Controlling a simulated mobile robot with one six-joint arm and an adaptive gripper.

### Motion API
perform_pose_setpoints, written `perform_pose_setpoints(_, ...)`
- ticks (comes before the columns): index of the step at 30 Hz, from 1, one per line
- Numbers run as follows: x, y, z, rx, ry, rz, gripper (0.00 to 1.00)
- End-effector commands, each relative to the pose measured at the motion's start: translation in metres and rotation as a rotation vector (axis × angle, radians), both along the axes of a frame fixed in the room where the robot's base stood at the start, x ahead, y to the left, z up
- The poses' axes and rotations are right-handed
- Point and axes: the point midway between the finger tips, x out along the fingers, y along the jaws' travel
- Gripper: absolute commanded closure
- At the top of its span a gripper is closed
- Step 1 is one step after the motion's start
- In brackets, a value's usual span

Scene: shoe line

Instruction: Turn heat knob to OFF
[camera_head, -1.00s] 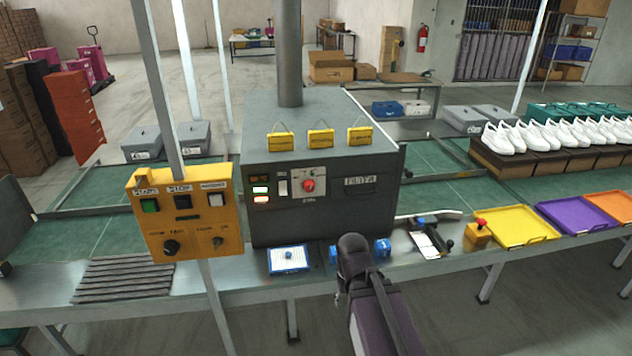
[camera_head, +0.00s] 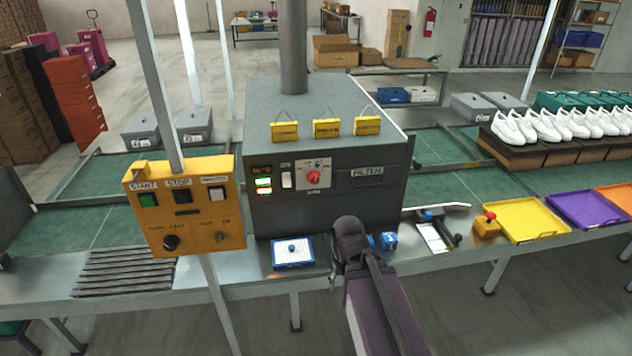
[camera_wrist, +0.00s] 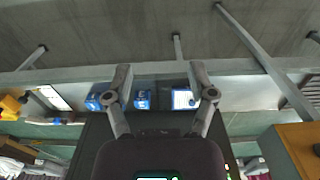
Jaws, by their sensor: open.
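The grey heater machine (camera_head: 374,210) stands on the line in the middle of the head view. On its front is a red knob (camera_head: 313,177) on a pale square plate with small marks, too small to read. I cannot make out its exact setting. Left of it are a white rocker switch and small lit indicators (camera_head: 263,181). My arm reaches up from below in front of the machine; the fingers are hidden there. In the wrist view my gripper (camera_wrist: 163,82) has its fingers spread wide, with nothing between them. The red knob is not visible in that view.
A yellow control box (camera_head: 188,218) with buttons and dark knobs stands on a post left of the machine. A blue-framed pad (camera_head: 293,259) and blue blocks (camera_head: 389,241) lie on the front ledge.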

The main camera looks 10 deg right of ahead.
Motion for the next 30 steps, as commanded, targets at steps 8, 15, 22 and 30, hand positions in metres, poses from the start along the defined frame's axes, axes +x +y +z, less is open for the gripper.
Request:
perform_pose_setpoints(8, 0.028, 0.023, -0.013, 0.11, -0.092, -0.087, 0.07)
perform_pose_setpoints(15, 0.091, 0.066, -0.022, 0.411, -0.274, -0.356, 0.07)
perform_pose_setpoints(22, 0.163, 0.097, -0.006, 0.827, -0.401, -0.747, 0.07)
perform_pose_setpoints(30, 0.235, 0.093, 0.023, 1.352, -0.401, -1.266, 0.07)
